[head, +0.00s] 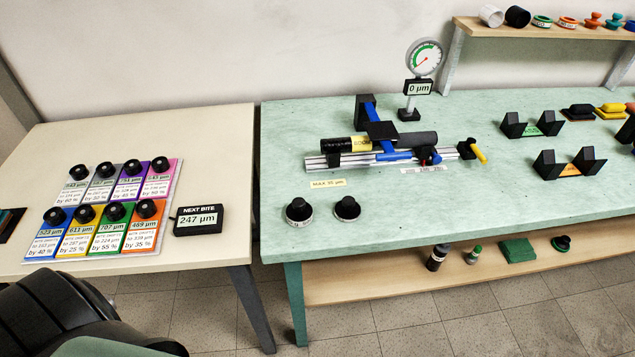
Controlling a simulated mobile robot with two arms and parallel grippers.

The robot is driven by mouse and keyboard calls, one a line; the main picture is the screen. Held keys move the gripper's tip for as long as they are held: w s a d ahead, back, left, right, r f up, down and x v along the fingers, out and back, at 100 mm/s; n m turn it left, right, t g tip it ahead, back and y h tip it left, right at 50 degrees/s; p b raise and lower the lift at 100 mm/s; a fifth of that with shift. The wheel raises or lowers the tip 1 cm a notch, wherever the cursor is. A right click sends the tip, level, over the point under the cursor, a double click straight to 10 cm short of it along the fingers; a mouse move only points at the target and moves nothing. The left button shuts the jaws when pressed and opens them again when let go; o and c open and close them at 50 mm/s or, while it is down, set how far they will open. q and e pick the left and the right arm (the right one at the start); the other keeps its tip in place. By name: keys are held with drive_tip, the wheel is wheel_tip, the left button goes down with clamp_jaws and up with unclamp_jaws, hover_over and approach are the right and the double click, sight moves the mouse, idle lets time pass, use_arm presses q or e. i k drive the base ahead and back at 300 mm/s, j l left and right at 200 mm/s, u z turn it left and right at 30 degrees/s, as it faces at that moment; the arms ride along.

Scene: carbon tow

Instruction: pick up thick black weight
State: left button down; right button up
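Two round black weights with knobs stand side by side near the front left of the green table (400,225). The left one (299,208) has a white labelled band around its base and looks slightly thicker. The right one (347,207) has a thinner pale rim. From this view I cannot tell for certain which is the thick black weight. Another black disc (517,16) lies on the raised shelf, and a dark cylinder (437,256) stands on the lower shelf. Neither gripper shows; only a dark part of mine appears at the lower left.
A slide rig (390,158) with a dial gauge (424,57) stands behind the weights. Black holders (570,165) are at the right. The left table (215,130) carries knobbed coloured cards (105,240) and a "247 µm" display (198,219). A gap separates the tables.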

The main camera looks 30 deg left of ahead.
sight(299, 213)
drive_tip(key=k+l+u, duration=0.1)
drive_tip(key=l+u, duration=0.2)
drive_tip(key=l, duration=0.15)
drive_tip(key=k+l+u, duration=0.15)
drive_tip(key=l+u, duration=0.15)
drive_tip(key=l, duration=0.15)
drive_tip(key=k+l+u, duration=0.15)
drive_tip(key=l+u, duration=0.15)
drive_tip(key=l, duration=0.15)
drive_tip(key=k+l+u, duration=0.3)
drive_tip(key=i+l, duration=0.05)
